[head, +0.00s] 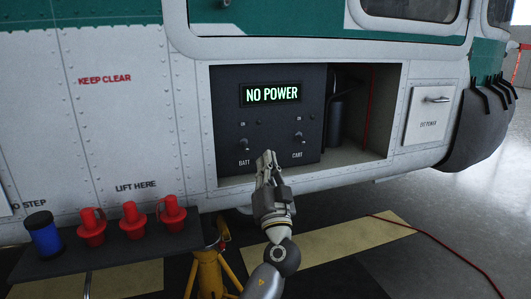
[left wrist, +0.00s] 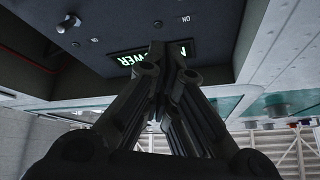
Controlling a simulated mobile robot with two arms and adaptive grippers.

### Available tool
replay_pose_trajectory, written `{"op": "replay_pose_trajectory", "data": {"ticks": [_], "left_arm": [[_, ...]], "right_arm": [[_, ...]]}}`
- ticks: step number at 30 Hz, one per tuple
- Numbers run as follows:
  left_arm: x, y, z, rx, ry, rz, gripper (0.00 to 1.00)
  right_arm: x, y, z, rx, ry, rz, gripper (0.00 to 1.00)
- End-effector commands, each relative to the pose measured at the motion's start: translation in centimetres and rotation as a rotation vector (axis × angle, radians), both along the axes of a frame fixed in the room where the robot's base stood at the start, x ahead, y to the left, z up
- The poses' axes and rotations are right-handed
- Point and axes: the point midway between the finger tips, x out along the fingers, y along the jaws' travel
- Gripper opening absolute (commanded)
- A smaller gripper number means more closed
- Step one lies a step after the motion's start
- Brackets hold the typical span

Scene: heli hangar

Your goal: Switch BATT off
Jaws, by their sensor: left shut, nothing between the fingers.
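The dark control panel (head: 225,105) is set in the white helicopter side, with a lit green "NO POWER" display (head: 271,94). The BATT switch (head: 244,146) is at lower left of the panel and the CART switch (head: 298,138) at lower right. The lever positions are too small to tell. My left gripper (head: 267,158) is shut and empty, its tips in front of the panel's lower edge between the BATT and CART labels. In the left wrist view, the shut fingers (left wrist: 172,50) overlap the upside-down display (left wrist: 125,60), and one switch (left wrist: 68,22) shows at upper left.
An open bay with a dark cylinder (head: 336,120) adjoins the panel. A shelf (head: 110,251) at lower left holds red plugs (head: 133,221) and a blue can (head: 44,235). A yellow jack (head: 208,272) stands below. A red cable (head: 440,248) lies on the floor.

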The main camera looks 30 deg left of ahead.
Motion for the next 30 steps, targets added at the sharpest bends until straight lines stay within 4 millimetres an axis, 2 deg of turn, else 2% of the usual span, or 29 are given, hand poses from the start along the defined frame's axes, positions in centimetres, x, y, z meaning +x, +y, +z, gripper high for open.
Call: {"op": "replay_pose_trajectory", "data": {"ticks": [3,9,26,28,30], "left_arm": [[-0.6,-0.4,-0.9,-0.001,0.001,0.002,0.00],[-1.1,-0.7,-1.4,0.000,0.000,0.002,0.00],[-1.1,-0.7,-1.5,-0.002,0.002,0.001,0.00],[-1.2,-0.7,-2.2,-0.014,0.015,-0.008,0.00],[-1.5,-0.8,-3.7,-0.044,0.047,-0.026,0.00]], "right_arm": [[0.8,0.4,0.8,0.014,-0.059,0.004,0.40],[1.4,0.7,1.6,0.025,-0.106,0.008,0.40],[1.5,0.7,1.7,0.025,-0.109,0.008,0.40],[1.4,0.7,1.7,0.025,-0.108,0.008,0.40],[1.4,0.7,1.7,0.025,-0.108,0.008,0.40]]}}
